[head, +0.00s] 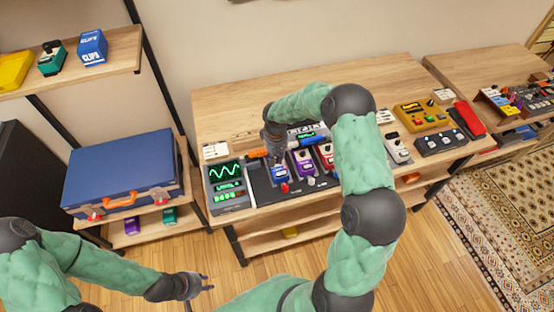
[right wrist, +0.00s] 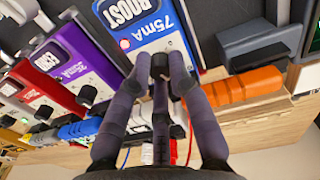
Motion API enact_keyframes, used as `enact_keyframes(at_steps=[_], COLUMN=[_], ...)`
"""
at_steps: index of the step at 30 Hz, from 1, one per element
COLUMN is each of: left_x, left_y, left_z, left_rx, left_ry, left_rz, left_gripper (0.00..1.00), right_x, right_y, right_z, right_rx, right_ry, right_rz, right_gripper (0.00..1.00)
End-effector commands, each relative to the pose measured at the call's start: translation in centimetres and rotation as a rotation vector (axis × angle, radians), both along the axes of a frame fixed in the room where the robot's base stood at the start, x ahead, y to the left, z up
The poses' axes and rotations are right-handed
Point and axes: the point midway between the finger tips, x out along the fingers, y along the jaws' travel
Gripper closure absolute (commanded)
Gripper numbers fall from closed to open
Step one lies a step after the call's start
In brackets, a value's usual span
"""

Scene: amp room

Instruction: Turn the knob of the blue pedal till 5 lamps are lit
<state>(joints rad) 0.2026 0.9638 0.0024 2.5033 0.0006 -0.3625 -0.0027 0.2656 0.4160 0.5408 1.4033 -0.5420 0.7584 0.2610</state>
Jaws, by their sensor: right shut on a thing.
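The blue pedal (head: 281,175) stands in the dark pedal tray at the front left of the table. In the right wrist view the blue pedal (right wrist: 152,30) reads "BOOST" and "75mA", with a small red light glowing. My right gripper (head: 276,158) reaches down over its far end. In the right wrist view its fingers (right wrist: 160,75) are closed around the dark knob (right wrist: 160,60), which they partly hide. A panel (head: 228,187) left of the pedal shows a green wave and green lit marks, too small to count. My left gripper (head: 207,283) hangs open and empty above the floor.
A purple pedal (head: 303,162) and a red pedal (head: 326,155) stand close to the right of the blue one. An orange plug (right wrist: 250,84) lies near my right fingers. A blue case (head: 120,170) sits on the left shelf.

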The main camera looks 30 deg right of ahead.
Motion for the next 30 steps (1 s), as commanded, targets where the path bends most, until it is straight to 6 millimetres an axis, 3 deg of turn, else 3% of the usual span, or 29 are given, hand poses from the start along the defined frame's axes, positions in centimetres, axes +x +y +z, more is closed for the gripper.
enact_keyframes(at_steps=[22, 23, 24, 30], left_x=[0.01, 0.01, 0.01, 0.01], left_y=[0.0, 0.0, 0.0, 0.0], left_z=[-0.6, -0.6, -0.6, -0.6], left_rx=[0.0, 0.0, 0.0, 0.0], left_ry=[0.0, 0.0, 0.0, 0.0], left_rz=[0.0, 0.0, 0.0, 0.0], left_gripper=[0.7, 0.7, 0.7, 0.7], right_x=[-0.01, 0.0, 0.0, 0.0], right_y=[0.1, 0.1, 0.1, 0.07], right_z=[-0.03, -0.03, -0.03, -0.02], right_rx=[0.001, 0.001, 0.001, 0.001], right_ry=[0.001, 0.001, 0.001, 0.001], right_rz=[-0.087, -0.087, -0.087, -0.087], right_gripper=[1.0, 0.74, 0.7, 0.7])
